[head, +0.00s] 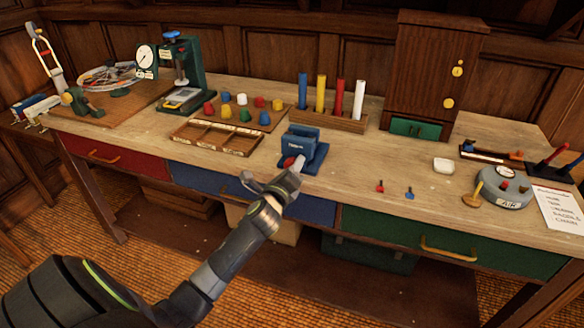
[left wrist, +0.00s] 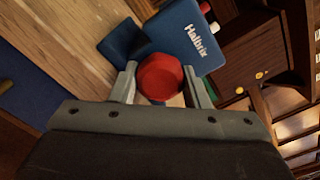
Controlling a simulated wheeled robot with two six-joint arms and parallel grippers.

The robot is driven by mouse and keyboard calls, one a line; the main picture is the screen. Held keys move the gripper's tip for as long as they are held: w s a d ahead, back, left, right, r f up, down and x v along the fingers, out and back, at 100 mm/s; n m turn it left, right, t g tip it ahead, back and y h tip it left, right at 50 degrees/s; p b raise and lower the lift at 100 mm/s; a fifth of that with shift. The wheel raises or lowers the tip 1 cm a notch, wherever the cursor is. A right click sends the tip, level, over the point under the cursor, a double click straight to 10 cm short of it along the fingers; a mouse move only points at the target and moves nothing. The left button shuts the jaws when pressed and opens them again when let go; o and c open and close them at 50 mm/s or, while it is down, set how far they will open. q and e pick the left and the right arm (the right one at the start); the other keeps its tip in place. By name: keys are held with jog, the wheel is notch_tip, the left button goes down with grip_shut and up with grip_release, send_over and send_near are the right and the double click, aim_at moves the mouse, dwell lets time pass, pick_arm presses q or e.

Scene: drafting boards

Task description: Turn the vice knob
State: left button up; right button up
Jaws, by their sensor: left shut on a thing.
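The blue vice (head: 302,146) stands near the front edge of the wooden bench, and its body with white lettering fills the top of the left wrist view (left wrist: 185,38). The red vice knob (left wrist: 160,77) faces my left wrist camera. My left gripper (head: 287,176) reaches the knob at the front of the vice. In the left wrist view its two fingers stand on either side of the knob, shut on it. The knob is mostly hidden behind the gripper in the head view. My right gripper is not in view.
A divided wooden tray (head: 217,138) and coloured pegs lie left of the vice. A rack of coloured rods (head: 328,118) stands behind it. Small red and blue pieces lie to the right. A blue drawer (head: 215,186) is below the bench edge.

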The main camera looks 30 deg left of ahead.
pick_arm(q)
jog(key=n, duration=0.5)
jog(key=shift+n+b, duration=0.3)
jog(key=shift+b, duration=0.05)
jog(key=n+b, duration=0.1)
jog(key=n, duration=0.4)
jog(key=n+b, duration=0.1)
jog(key=n, duration=0.4)
jog(key=shift+n+b, duration=0.35)
jog(key=shift+n, duration=0.05)
jog(key=n+b, duration=0.1)
jog(key=n, duration=0.4)
jog(key=shift+a+n, duration=0.1)
jog(key=shift+n, duration=0.2)
jog(key=n+b, duration=0.2)
jog(key=n, duration=0.4)
jog(key=shift+f, duration=0.1)
jog(key=n+b, duration=0.1)
jog(key=n, duration=0.3)
jog(key=shift+n, duration=0.4)
jog(key=n+b, duration=0.1)
jog(key=n, duration=0.4)
jog(key=shift+a, duration=0.1)
jog(key=n, duration=0.3)
jog(key=shift+n+b, duration=0.3)
jog(key=shift+n, duration=0.9)
